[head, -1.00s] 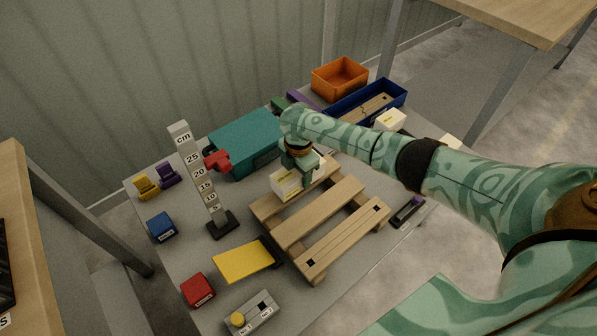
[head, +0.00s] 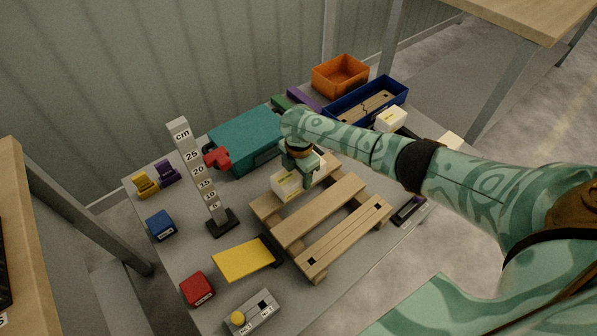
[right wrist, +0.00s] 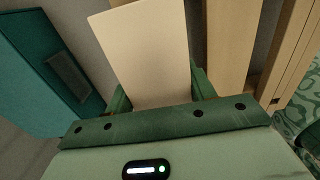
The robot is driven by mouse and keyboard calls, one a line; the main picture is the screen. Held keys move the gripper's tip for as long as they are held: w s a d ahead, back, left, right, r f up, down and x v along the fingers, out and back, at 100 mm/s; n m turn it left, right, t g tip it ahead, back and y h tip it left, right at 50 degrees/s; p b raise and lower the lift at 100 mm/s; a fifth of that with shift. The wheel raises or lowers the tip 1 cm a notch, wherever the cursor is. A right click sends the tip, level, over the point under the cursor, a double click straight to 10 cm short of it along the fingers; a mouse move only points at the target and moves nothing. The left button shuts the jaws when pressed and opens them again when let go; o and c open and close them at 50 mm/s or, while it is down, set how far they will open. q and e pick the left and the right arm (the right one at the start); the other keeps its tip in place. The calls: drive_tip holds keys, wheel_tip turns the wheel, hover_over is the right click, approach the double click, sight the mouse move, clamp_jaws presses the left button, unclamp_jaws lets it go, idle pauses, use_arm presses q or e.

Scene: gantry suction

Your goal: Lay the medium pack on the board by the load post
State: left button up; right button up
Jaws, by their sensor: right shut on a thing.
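My right gripper (head: 299,164) is shut on a cream pack (head: 287,186), over the far-left plank of the wooden pallet (head: 320,212). The pack also fills the upper middle of the right wrist view (right wrist: 150,50), between the green fingers. I cannot tell whether its underside touches the plank. A grey post marked in cm (head: 203,180) stands on a dark base to the left of the pallet. Two more cream packs stand at the right, one nearer the blue tray (head: 390,119) and one behind my arm (head: 450,140). My left gripper is not in view.
A teal box (head: 240,137) stands behind the pallet, with a red clamp-like piece (head: 216,159) near the post. A yellow plate (head: 243,260), a red block (head: 197,288) and a grey switch box (head: 252,313) lie in front. A blue tray (head: 340,121) and orange bin (head: 340,76) stand at the back.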

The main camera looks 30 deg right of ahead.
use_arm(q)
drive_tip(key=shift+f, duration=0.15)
use_arm(e)
drive_tip(key=shift+f, duration=0.25)
drive_tip(key=o, duration=1.3)
use_arm(q)
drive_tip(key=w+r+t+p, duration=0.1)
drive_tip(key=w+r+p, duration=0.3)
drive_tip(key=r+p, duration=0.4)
drive_tip(key=shift+p, duration=0.55)
use_arm(e)
wheel_tip(320, 180, up, 16)
drive_tip(key=shift+r, duration=0.2)
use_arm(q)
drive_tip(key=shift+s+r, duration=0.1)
use_arm(e)
drive_tip(key=shift+f, duration=0.1)
